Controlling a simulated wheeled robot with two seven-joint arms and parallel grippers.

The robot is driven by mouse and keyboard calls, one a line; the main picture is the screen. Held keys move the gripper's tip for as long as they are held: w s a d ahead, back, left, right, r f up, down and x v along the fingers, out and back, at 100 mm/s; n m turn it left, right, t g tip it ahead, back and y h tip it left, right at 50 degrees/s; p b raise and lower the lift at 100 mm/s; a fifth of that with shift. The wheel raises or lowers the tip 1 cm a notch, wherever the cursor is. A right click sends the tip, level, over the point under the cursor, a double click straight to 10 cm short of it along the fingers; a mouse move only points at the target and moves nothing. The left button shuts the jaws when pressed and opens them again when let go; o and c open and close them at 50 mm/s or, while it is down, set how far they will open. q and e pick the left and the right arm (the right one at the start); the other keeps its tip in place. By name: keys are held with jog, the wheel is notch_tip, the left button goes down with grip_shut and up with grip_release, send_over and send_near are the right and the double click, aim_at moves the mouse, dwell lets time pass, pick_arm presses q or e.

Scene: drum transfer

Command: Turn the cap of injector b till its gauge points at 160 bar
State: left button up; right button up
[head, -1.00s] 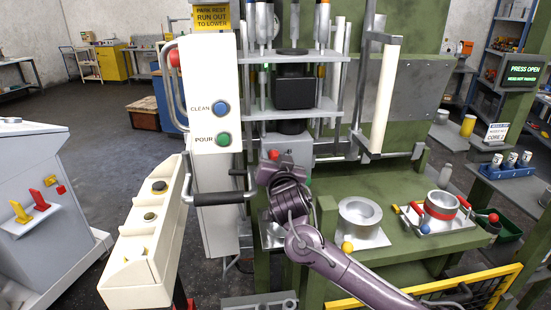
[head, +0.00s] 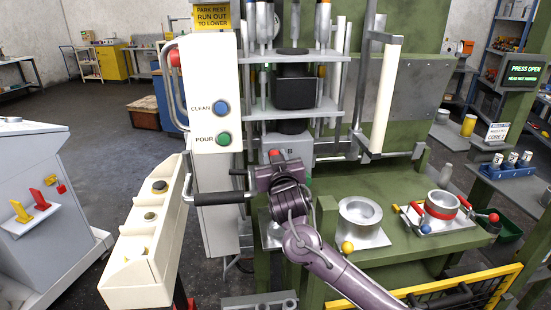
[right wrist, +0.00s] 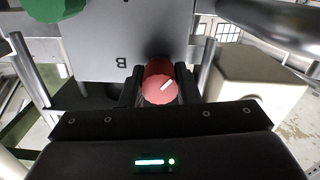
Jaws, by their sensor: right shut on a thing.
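Injector b is the grey box marked B (head: 298,152), with a red cap (head: 275,154) on it. In the right wrist view the red cap (right wrist: 158,80) carries a white pointer line slanting up to the right, and the letter B is upside down on the grey face (right wrist: 105,40). My right gripper (head: 268,165) is at the cap, and in the right wrist view its dark fingers (right wrist: 158,92) are shut on the cap from both sides. I cannot make out a gauge or its reading in either view. My left gripper is not in view.
A white panel (head: 212,85) with blue CLEAN and green POUR buttons stands left of the injector. A dark handle bar (head: 218,197) is close beside my right gripper. A green bench (head: 370,185) bears a metal ring mould (head: 360,212). A yellow rail (head: 480,280) runs in front.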

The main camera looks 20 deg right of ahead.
jog(key=o, duration=1)
jog(key=shift+s, duration=0.15)
jog(key=shift+s+f+b, duration=0.1)
jog(key=shift+s+b, duration=0.2)
jog(key=s, duration=0.2)
jog(key=s+b, duration=0.1)
jog(key=s, duration=0.1)
jog(key=s+a+b, duration=0.1)
jog(key=s, duration=0.2)
jog(key=shift+a, duration=0.1)
